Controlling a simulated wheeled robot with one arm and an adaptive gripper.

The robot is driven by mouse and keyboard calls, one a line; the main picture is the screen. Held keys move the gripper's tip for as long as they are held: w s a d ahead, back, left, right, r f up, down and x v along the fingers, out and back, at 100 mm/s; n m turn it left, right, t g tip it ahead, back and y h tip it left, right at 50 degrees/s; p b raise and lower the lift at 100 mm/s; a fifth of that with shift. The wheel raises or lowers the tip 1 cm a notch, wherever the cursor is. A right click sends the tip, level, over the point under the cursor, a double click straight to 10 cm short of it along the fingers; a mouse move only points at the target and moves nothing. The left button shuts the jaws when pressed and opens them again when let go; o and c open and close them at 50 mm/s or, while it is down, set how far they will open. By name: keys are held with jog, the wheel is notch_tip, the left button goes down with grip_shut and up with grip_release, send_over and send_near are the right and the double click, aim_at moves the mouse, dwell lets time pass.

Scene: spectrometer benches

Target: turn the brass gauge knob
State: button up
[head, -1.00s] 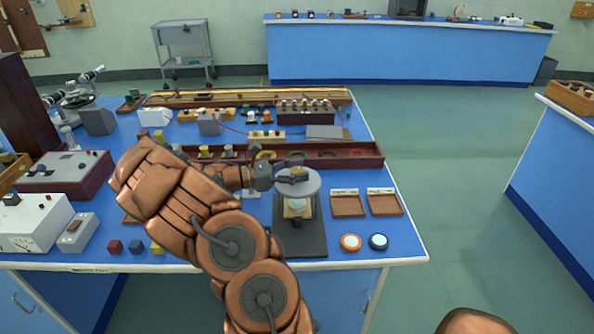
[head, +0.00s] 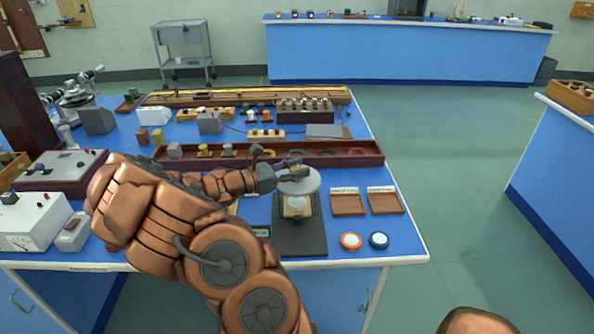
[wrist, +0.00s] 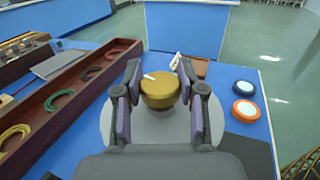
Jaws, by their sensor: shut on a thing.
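The brass gauge knob (wrist: 160,91) is a round gold knob with a pale mark on its top. In the wrist view it stands in the middle of a grey round disc (wrist: 120,130), between the two fingers of my gripper (wrist: 160,95). The fingers, with purple pads, are shut on its sides. In the head view my gripper (head: 289,172) reaches in from the left over the pale disc (head: 303,184), which sits on a stand with a dark base plate (head: 300,242). My gripper mostly hides the knob there.
A long dark red tray (head: 345,155) with coloured rings runs behind the stand. Two small brown trays (head: 348,204) (head: 385,203) lie to its right. An orange-rimmed disc (head: 351,241) and a dark-rimmed disc (head: 379,240) lie at the front right. Meters and boxes fill the left.

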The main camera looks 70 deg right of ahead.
jog(key=shift+w+f+n+t+h+b, duration=0.1)
jog(key=shift+n+t+h+b, duration=0.6)
jog(key=shift+n+t+h, duration=0.55)
jog(key=shift+t, duration=0.45)
jog(key=o, duration=1.2)
jog(key=shift+c, duration=0.2)
jog(key=v, duration=1.2)
